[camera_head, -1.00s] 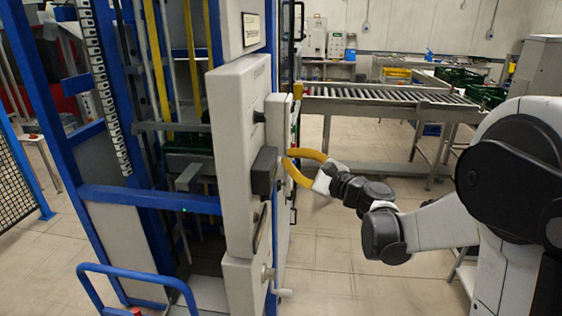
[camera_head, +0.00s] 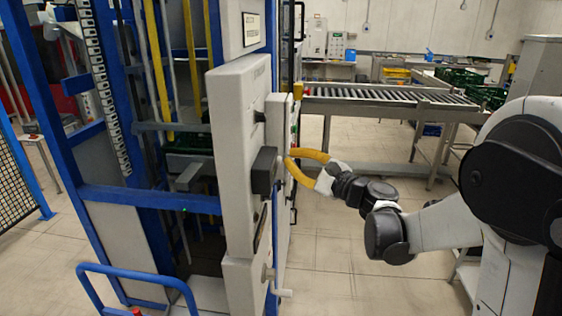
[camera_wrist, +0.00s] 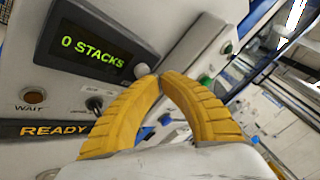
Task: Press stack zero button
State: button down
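In the wrist view a tilted grey panel carries a dark display (camera_wrist: 92,45) reading "0 STACKS" in green. A small white round button (camera_wrist: 142,70) sits at the display's lower right corner. I see no readable label on it. My gripper (camera_wrist: 160,76) has two curved yellow fingers, shut tip to tip with nothing between them. The tips are right beside the white button; I cannot tell whether they touch it. In the head view my gripper (camera_head: 287,160) reaches the panel side of the grey control cabinet (camera_head: 238,140), whose face is mostly hidden.
The wrist view also shows an amber "WAIT" lamp (camera_wrist: 35,96), a black switch (camera_wrist: 94,103), a yellow "READY" sign (camera_wrist: 55,130) and a green button (camera_wrist: 204,80). A roller conveyor (camera_head: 390,95) stands behind. Floor below the arm is clear.

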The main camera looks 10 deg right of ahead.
jog(key=shift+s+d, duration=0.1)
jog(key=shift+d, duration=0.25)
jog(key=d, duration=0.1)
jog(key=s+d, duration=0.1)
jog(key=d, duration=0.2)
jog(key=shift+s+d, duration=0.25)
jog(key=shift+d, duration=0.1)
jog(key=shift+a, duration=0.1)
dwell(0.5)
